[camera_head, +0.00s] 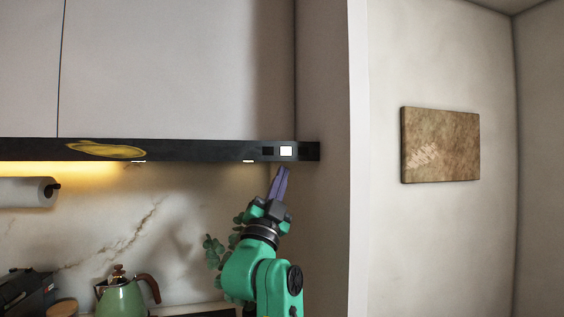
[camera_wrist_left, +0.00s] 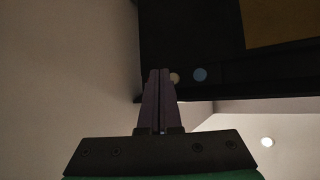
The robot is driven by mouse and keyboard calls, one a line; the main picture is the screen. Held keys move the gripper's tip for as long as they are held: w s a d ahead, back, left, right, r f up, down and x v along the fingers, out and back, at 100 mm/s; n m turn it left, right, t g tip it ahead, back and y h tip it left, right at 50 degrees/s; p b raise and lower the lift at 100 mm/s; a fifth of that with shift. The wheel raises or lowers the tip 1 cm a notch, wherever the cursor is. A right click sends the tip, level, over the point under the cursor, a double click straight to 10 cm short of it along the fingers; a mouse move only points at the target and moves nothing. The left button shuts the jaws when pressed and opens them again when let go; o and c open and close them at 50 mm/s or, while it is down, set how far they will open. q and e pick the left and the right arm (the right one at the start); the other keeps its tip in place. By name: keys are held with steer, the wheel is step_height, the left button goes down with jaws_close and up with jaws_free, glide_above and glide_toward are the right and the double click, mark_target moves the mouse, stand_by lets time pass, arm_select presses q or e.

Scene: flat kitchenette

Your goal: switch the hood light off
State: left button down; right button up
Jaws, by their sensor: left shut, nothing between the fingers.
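The black range hood (camera_head: 200,151) runs along under the white upper cabinets in the head view. Near its right end are a dark square switch (camera_head: 267,151) and a bright white square switch (camera_head: 286,151). A warm yellow glow lies on the wall beneath the hood's left part. My left gripper (camera_head: 282,170) is shut and empty, pointing up just below the white switch, with a small gap in the picture. In the left wrist view, its closed fingers (camera_wrist_left: 159,72) are beside the dark hood (camera_wrist_left: 185,35); whether they touch it is unclear. My right gripper is not seen.
A green kettle (camera_head: 122,298) and a dark appliance (camera_head: 25,292) stand at the lower left. A paper towel roll (camera_head: 25,192) hangs at the left. A leafy plant (camera_head: 213,250) is behind my arm. A wall panel (camera_head: 356,160) stands right of the hood.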

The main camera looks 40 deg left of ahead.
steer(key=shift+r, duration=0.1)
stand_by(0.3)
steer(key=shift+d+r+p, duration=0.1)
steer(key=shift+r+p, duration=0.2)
steer(key=shift+p, duration=0.05)
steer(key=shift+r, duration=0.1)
stand_by(0.3)
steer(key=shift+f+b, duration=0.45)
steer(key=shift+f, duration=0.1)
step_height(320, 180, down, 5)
steer(key=b, duration=0.5)
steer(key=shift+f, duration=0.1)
